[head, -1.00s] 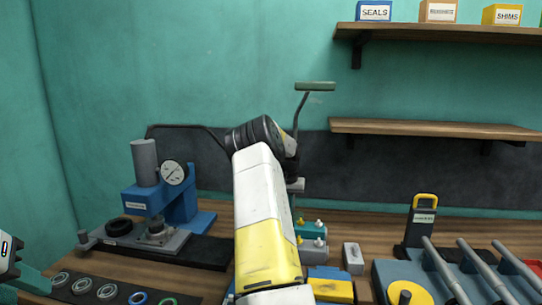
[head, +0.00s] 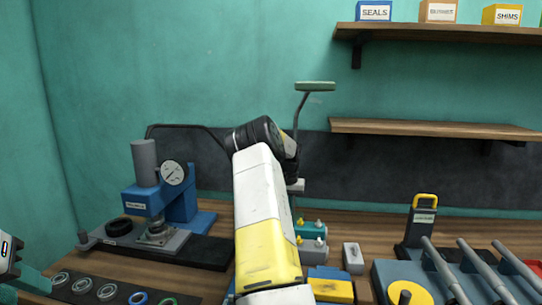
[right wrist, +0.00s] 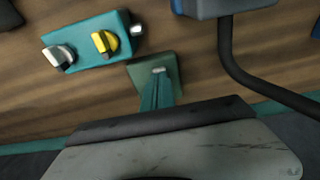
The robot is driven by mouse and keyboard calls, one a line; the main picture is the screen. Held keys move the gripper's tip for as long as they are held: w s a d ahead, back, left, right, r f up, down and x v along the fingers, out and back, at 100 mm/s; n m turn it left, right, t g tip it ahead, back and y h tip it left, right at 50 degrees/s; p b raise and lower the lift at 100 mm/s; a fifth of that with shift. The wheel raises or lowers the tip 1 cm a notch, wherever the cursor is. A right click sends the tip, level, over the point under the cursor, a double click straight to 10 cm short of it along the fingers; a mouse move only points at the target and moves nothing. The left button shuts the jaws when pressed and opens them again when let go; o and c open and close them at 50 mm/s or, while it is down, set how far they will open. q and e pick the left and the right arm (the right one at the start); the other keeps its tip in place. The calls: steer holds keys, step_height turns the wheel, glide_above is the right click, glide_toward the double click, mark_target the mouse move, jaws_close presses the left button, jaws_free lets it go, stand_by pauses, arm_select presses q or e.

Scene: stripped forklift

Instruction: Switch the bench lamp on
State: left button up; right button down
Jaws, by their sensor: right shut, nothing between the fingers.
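The bench lamp shows in the head view as a flat green shade (head: 315,86) on a thin dark stem. My right arm hides the lower stem and foot. In the right wrist view a dark green square plate (right wrist: 138,74) with a small pale piece lies on the bench; it may be the lamp's foot. My right gripper (right wrist: 158,92) has its teal fingers shut and empty, pointing at that plate and overlapping it; contact cannot be told. In the head view the right fingers are mostly hidden behind the arm. My left gripper (head: 28,281) is at the left edge, only partly visible.
A teal box (head: 311,229) with yellow and pale knobs stands close beside the right gripper; it also shows in the right wrist view (right wrist: 85,45). A blue press (head: 180,200) with a gauge stands left. A tool rack (head: 400,275) is right. Shelves hang above.

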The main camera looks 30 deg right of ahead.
steer(key=shift+f, duration=0.75)
steer(key=shift+r, duration=3.55)
